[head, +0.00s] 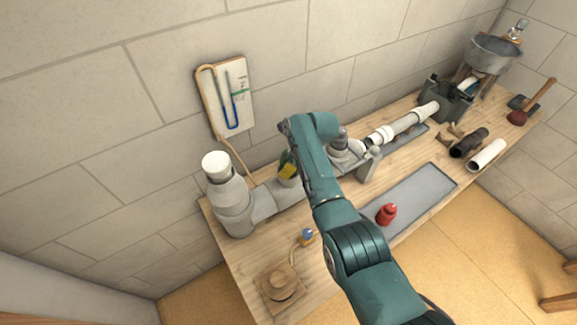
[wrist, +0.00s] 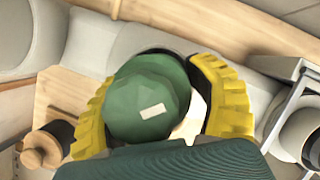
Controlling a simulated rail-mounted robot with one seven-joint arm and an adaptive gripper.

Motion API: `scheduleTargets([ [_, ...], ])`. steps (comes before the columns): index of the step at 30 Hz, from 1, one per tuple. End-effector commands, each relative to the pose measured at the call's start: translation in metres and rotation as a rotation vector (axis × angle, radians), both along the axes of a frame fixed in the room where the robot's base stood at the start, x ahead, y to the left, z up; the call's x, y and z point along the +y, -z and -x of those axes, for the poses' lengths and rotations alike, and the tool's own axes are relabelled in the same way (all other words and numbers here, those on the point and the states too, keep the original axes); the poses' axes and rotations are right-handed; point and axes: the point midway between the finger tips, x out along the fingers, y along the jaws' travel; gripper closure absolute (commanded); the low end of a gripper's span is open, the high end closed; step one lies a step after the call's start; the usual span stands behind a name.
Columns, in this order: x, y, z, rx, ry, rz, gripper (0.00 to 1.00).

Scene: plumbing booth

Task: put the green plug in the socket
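The green plug (wrist: 148,98), a faceted knob with a pale patch on top, sits between the yellow fingers of my gripper (wrist: 165,105) in the wrist view. The fingers close around it from both sides, though a small gap shows at its lower right. A dark curved edge just beyond the plug looks like the socket opening (wrist: 165,52) in the grey pipe; the plug hides most of it. I cannot tell how deep the plug sits. In the head view, my gripper (head: 289,168) is at the grey pipe (head: 262,204), partly hidden by my arm.
A blue-topped piece (head: 307,236) and a round wooden piece (head: 281,284) are at the bench's near left. A tall white-capped pipe (head: 232,200) rises left of my gripper. A grey valve-like fitting (head: 369,163) stands to its right.

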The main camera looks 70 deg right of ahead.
Motion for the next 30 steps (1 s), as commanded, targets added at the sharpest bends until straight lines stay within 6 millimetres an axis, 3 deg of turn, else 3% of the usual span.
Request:
scheduleTargets([
  [1, 0.007, 0.017, 0.005, 0.016, 0.002, -0.022, 0.25],
  [4, 0.008, 0.017, 0.005, 0.017, 0.000, -0.025, 0.10],
  [17, 0.011, 0.014, 0.007, 0.022, -0.002, -0.034, 0.10],
  [20, 0.008, -0.001, 0.011, 0.018, -0.001, -0.028, 0.10],
  [30, -0.001, -0.085, 0.040, 0.005, 0.004, -0.005, 0.10],
])
